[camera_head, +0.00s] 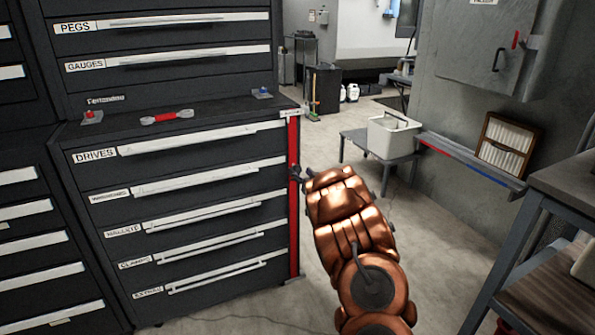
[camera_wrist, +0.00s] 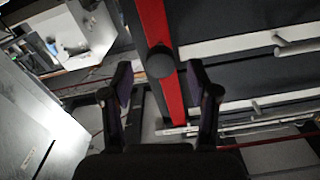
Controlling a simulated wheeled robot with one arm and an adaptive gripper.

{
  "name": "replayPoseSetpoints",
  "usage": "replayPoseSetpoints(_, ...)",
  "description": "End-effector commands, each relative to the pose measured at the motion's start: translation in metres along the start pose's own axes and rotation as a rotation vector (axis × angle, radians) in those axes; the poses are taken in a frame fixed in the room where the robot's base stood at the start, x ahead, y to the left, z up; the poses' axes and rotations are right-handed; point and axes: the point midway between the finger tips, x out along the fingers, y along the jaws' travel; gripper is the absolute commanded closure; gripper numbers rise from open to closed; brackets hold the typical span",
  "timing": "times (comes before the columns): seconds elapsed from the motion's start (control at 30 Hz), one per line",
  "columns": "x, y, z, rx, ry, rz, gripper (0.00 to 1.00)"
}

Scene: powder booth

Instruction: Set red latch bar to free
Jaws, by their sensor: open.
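The red latch bar (camera_head: 294,235) stands upright along the right front edge of the dark drawer cabinet (camera_head: 88,190), with a small white label plate (camera_head: 290,113) at its top. In the wrist view, the red latch bar (camera_wrist: 154,22) runs down past a dark round knob (camera_wrist: 161,63). My gripper (camera_head: 301,176) is beside the bar's middle in the head view. In the wrist view, my gripper (camera_wrist: 160,80) is open, its fingers apart on either side of the knob and bar. I cannot tell whether they touch. The label's writing is too small to read.
The cabinet drawers have long pale handles (camera_head: 205,205) and look shut. A red-handled tool (camera_head: 168,117) lies on the cabinet top. A bench (camera_head: 380,160) with a white bin (camera_head: 393,137) stands at right. A dark table (camera_head: 565,180) is nearer. Floor between is clear.

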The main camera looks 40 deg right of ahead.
Motion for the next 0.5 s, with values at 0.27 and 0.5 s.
replayPoseSetpoints(0.27, 0.024, 0.0, 0.001, 0.002, -0.001, -0.001, 0.4)
replayPoseSetpoints(0.5, 0.032, 0.0, 0.001, 0.002, -0.001, 0.0, 0.4)
